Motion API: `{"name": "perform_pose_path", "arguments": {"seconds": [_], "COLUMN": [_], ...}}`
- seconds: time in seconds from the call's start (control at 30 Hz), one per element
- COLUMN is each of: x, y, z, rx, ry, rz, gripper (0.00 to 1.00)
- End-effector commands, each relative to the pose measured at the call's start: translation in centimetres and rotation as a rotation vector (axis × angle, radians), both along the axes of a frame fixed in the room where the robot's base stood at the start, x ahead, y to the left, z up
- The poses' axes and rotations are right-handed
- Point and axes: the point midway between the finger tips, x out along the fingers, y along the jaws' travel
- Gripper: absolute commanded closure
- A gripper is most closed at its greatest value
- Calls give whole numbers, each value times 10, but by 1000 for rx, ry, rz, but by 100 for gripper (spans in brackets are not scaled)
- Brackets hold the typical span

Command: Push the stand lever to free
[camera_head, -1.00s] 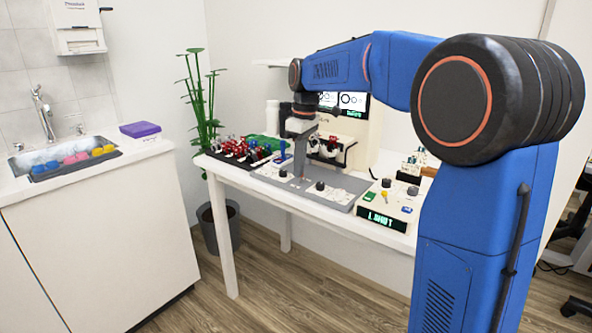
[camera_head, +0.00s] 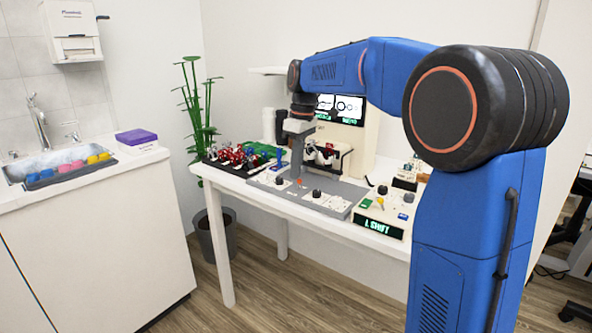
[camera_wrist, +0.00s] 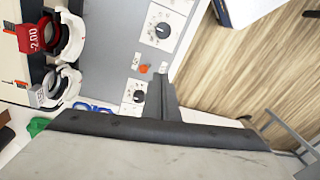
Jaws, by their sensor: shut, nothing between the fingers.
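A small orange knob (camera_wrist: 145,69), which looks like the stand lever, stands on the grey stand plate (camera_wrist: 114,48) between two dials and beside small labels. I cannot read the labels or tell its setting. In the head view the orange knob (camera_head: 304,183) shows just right of my gripper (camera_head: 296,176). My gripper is shut and empty, pointing down over the plate. In the wrist view its dark fingers (camera_wrist: 161,82) are close beside the knob; I cannot tell whether they touch it.
Dials (camera_wrist: 160,30) flank the knob. A trial frame with a red lens tab (camera_wrist: 38,36) stands behind the plate. A control box with a green display (camera_head: 378,224) is to the right, a rack of coloured lenses (camera_head: 236,158) to the left. Open floor lies before the table.

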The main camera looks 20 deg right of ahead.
Motion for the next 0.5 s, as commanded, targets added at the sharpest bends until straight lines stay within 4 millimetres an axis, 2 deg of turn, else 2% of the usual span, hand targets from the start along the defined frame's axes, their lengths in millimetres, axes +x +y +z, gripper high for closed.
{"name": "perform_pose_path", "arguments": {"seconds": [0.27, 0.47, 0.5], "x": [-3, -15, -13], "y": [5, 20, 17], "z": [5, 24, 31], "rx": [0, 0, 0], "ry": [-2, -1, -2], "rz": [1, -1, -4], "gripper": [100, 100, 100]}}
